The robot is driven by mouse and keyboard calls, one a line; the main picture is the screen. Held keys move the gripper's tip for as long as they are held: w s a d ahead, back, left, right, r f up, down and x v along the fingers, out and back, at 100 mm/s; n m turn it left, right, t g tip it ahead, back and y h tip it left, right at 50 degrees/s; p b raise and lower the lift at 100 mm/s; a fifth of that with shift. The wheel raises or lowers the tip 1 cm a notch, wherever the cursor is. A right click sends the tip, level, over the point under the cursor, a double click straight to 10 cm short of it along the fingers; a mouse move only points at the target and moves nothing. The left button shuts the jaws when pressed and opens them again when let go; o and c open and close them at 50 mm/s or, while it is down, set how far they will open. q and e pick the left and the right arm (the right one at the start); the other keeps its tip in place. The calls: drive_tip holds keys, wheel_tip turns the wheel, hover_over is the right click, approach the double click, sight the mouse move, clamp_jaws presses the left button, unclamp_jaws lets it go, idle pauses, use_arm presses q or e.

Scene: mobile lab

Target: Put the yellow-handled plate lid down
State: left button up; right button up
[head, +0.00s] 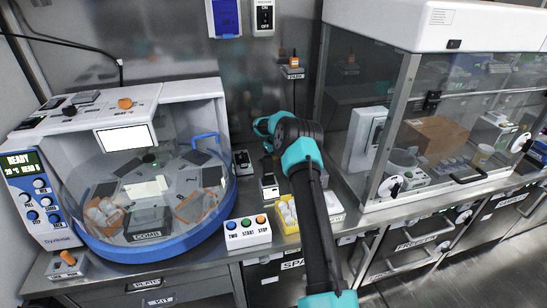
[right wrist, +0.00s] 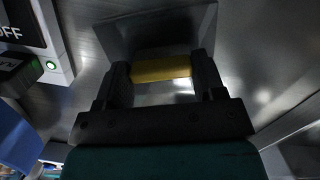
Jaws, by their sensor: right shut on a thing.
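In the right wrist view, my right gripper (right wrist: 160,70) is shut on the yellow handle (right wrist: 162,69) of the plate lid. The lid's grey, flat body (right wrist: 150,33) shows just beyond the fingers, close to a shiny metal surface. I cannot tell whether the lid touches anything. In the head view, my right arm reaches up the middle toward the back wall; its wrist hides the gripper, and I cannot make out the lid there. My left gripper is not in view.
A round, clear-covered machine with a blue rim (head: 150,248) stands at left. A button box (head: 248,233) sits beside it. A yellow bin (head: 282,222) stands close to my arm. A glass-fronted hood (head: 430,30) fills the right. A small wall shelf (head: 292,72) is at the back.

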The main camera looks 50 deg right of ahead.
sight(275, 162)
drive_tip(key=shift+f, duration=0.2)
drive_tip(key=o, duration=0.9)
drive_tip(key=shift+r, duration=0.1)
wheel_tip(275, 162, up, 12)
drive_tip(key=s, duration=0.1)
drive_tip(key=shift+s+a, duration=0.15)
drive_tip(key=shift+s, duration=0.2)
idle(0.3)
